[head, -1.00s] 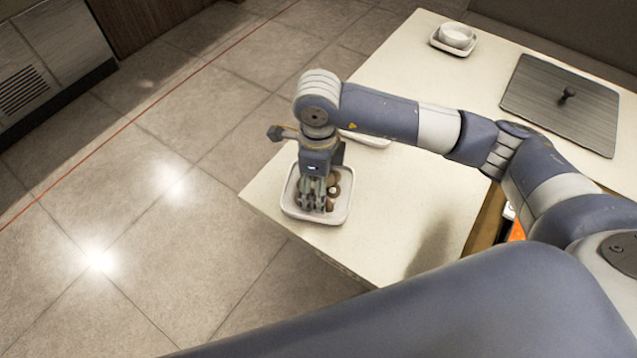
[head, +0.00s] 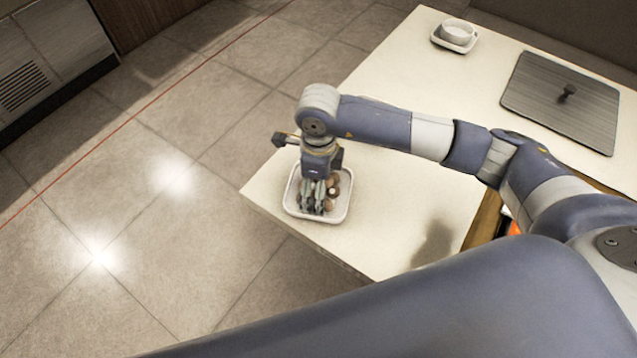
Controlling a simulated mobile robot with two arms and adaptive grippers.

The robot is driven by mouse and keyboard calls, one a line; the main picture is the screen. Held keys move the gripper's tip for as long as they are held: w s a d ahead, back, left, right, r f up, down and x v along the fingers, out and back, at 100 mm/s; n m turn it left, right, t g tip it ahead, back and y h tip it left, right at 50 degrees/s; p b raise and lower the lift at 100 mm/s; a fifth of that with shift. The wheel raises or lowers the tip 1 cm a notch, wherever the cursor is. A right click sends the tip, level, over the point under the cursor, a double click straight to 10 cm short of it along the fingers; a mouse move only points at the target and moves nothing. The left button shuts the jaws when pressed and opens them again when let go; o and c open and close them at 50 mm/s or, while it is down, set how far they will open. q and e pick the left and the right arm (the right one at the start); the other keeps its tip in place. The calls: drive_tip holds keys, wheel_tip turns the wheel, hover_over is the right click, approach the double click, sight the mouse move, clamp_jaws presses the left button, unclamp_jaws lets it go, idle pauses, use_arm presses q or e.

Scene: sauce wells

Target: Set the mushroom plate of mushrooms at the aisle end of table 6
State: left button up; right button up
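The mushroom plate (head: 344,210) is a white, rounded rectangular dish holding brown mushrooms (head: 331,190). It rests on the cream table (head: 400,215), close to the corner at the left end that borders the open floor. My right gripper (head: 317,210) comes down from above over the plate, its fingers pointing down at the mushrooms and the near part of the dish. The fingers hide part of the contents. Whether they are closed on the rim or apart is too small to tell. My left gripper is out of view.
A white bowl on a small dish (head: 454,37) stands at the table's far edge. A dark lidded grill plate with a knob (head: 560,103) lies at the right. Tiled floor (head: 150,230) with a red line is clear at left. My large arm link fills the foreground.

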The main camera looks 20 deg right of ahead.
drive_tip(key=shift+r, duration=0.1)
wheel_tip(320, 180, up, 12)
drive_tip(key=shift+b, duration=0.4)
idle(0.3)
idle(0.4)
